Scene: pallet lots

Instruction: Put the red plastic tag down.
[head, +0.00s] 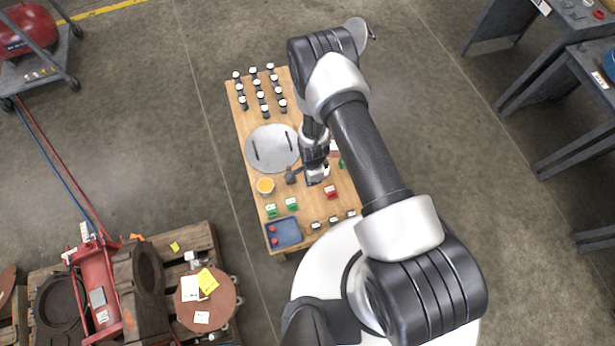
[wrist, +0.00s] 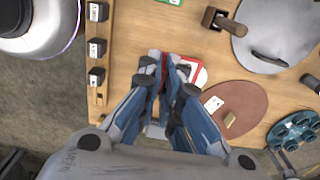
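In the wrist view a red tag with a white face (wrist: 199,74) shows at the right fingertip of my gripper (wrist: 169,66), partly hidden behind it. Some red also shows between the fingertips. The fingers are close together; I cannot tell whether they grip the tag. In the head view my gripper (head: 317,175) is low over the wooden table (head: 248,123). A red tag with a white label (head: 331,192) shows just below and right of it. I cannot see whether a gap lies between tag and tabletop.
Green tags (head: 271,210) stand left, near a blue tray (head: 288,234) with red pieces. Small black blocks (wrist: 96,47) line the near edge. A brown disc (wrist: 245,97) bearing a white tag lies right of my gripper in the wrist view. A grey disc (head: 262,143) lies farther back.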

